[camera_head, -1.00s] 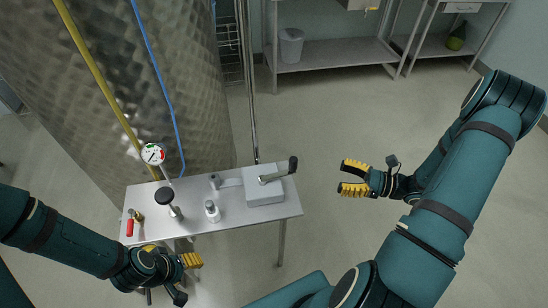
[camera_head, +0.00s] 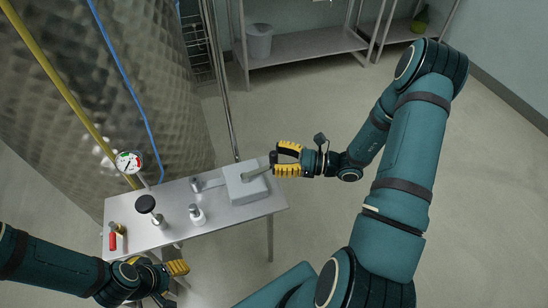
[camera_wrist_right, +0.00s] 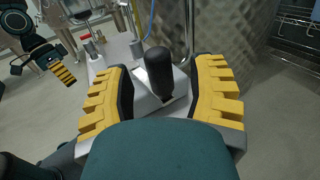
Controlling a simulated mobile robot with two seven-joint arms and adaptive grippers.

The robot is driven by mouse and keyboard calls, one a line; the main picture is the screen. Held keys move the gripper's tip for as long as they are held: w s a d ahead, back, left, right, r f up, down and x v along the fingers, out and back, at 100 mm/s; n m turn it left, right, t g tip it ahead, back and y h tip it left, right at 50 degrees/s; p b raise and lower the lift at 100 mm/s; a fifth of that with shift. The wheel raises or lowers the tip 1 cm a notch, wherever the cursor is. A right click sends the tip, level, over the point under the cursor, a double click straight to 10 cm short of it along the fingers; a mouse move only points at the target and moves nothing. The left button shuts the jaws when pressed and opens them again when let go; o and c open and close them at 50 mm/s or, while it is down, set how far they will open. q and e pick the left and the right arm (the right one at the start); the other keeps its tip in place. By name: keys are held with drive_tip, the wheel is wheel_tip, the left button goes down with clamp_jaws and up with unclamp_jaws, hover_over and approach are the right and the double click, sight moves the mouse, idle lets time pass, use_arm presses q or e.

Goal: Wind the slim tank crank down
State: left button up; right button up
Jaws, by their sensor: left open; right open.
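The crank's grey box (camera_head: 246,184) sits at the right end of the steel table. Its short metal arm (camera_head: 256,172) ends in an upright black handle (camera_wrist_right: 160,72). My right gripper (camera_head: 280,159) is open at the handle. In the right wrist view the handle stands between its two yellow fingers, with gaps visible on both sides. My left gripper (camera_head: 178,268) is open and empty at the table's front left edge, away from the crank. In the head view the right gripper's fingers partly hide the handle.
A large steel vat (camera_head: 130,80) stands behind the table (camera_head: 230,213). A gauge (camera_head: 129,162), a black knob (camera_head: 145,203), a small white-and-metal fitting (camera_head: 196,214) and a red-handled piece (camera_head: 112,241) are on the table's left part. A thin vertical pole (camera_head: 219,80) rises behind the crank. The floor at right is clear.

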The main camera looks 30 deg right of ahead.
drive_tip(key=shift+x, duration=0.8)
clamp_jaws()
drive_tip(key=shift+w, duration=0.1)
